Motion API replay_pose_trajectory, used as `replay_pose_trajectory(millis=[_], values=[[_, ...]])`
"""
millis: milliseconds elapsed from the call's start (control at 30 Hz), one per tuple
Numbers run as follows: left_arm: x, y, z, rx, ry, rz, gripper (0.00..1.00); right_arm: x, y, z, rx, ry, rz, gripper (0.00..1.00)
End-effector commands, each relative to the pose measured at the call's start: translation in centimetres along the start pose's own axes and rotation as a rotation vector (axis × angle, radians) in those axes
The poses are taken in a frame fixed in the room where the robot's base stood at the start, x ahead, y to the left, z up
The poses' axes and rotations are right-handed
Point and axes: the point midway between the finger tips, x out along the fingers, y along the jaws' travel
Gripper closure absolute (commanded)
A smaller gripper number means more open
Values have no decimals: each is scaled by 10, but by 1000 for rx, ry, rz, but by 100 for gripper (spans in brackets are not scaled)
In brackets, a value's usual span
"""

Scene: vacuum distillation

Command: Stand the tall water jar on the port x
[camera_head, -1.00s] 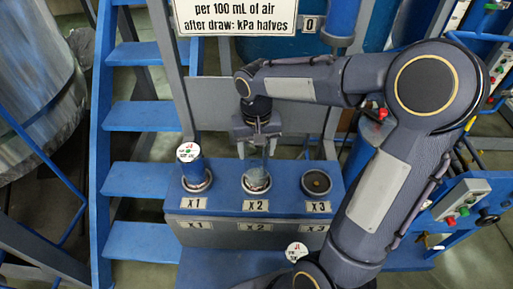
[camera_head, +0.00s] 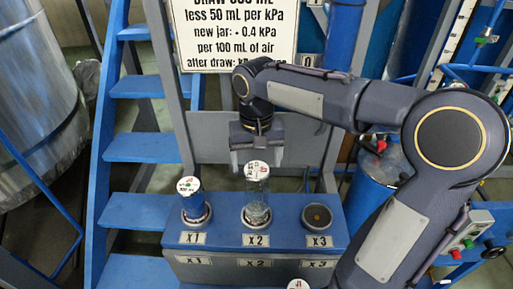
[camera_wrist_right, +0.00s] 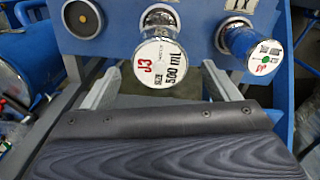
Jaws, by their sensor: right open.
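A tall clear jar (camera_head: 257,208) with a white lid stands upright on the X2 port of the blue bench. Its lid reads J3 and 500 mL in the right wrist view (camera_wrist_right: 160,60). My right gripper (camera_head: 255,162) is open above and behind this jar, with its fingers apart on either side of the lid and not visibly touching it. A shorter blue jar (camera_head: 193,207) with a white lid stands on the X1 port. The X3 port (camera_head: 318,215) is a bare dark ring. My left gripper is not in view.
The bench front (camera_head: 222,270) carries X1, X2 and X3 labels. A white-lidded item (camera_head: 298,285) shows at the bottom edge. A sign (camera_head: 240,30) hangs behind my gripper. Blue stairs (camera_head: 137,147) rise at left, and a blue vessel (camera_head: 375,185) stands at right.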

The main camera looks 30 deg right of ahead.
Motion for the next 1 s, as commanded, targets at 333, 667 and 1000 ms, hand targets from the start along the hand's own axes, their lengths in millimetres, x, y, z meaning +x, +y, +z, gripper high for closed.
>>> replay_pose_trajectory(millis=[333,667,1000], values=[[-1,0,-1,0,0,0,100,-38,2,6,-7,7,-12,19],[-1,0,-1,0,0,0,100,-12,27,102,-136,175,-240,19],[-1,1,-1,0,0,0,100,36,22,171,-194,381,-434,19]])
